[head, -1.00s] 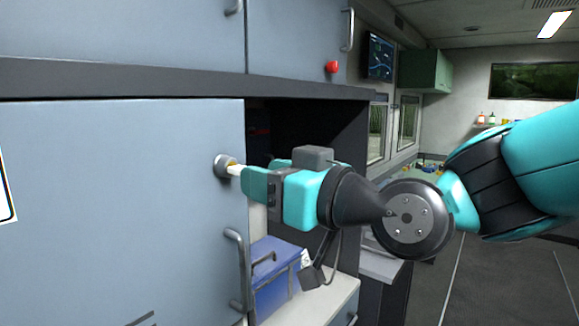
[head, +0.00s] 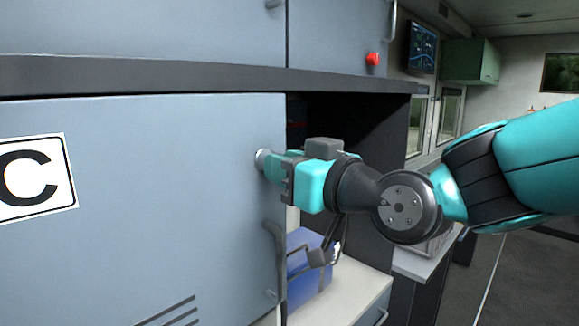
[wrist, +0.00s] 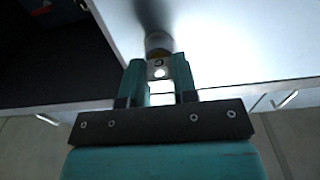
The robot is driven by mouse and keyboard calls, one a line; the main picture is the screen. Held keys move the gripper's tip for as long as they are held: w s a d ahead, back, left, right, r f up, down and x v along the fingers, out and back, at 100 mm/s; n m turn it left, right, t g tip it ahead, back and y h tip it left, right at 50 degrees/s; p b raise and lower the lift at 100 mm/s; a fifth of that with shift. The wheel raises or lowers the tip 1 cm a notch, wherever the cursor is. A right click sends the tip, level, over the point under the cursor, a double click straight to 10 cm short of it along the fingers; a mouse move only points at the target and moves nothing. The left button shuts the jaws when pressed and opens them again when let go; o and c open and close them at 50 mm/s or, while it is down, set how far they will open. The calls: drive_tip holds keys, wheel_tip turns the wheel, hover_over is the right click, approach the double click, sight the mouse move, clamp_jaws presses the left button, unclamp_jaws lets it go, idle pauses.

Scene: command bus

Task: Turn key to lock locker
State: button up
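The locker is a pale blue-grey door (head: 150,200) with a "C" label, on the left of the head view. Its round metal lock (head: 261,160) sits near the door's right edge. In the wrist view the lock (wrist: 158,42) lies straight ahead of the fingertips. My gripper (head: 270,164) is right at the lock from the right. In the wrist view its two teal fingers (wrist: 159,76) stand either side of a small bright piece, seemingly the key (wrist: 159,72), and appear to grip it. The key is hidden by the fingers in the head view.
A dark grey bar handle (head: 277,260) is on the door below my gripper. A blue box (head: 310,270) sits on a white counter in the dark opening beside the door. A red knob (head: 373,59) is above on the upper cabinet. A dark ledge (head: 200,75) runs over the door.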

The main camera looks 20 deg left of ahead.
drive_tip(key=shift+c, duration=0.7)
drive_tip(key=shift+f+n+b, duration=0.15)
drive_tip(key=shift+n+b, duration=0.35)
drive_tip(key=shift+b, duration=0.35)
drive_tip(key=shift+n+b, duration=1.2)
drive_tip(key=shift+b, duration=0.45)
drive_tip(key=shift+w+r, duration=0.1)
drive_tip(key=shift+r, duration=0.1)
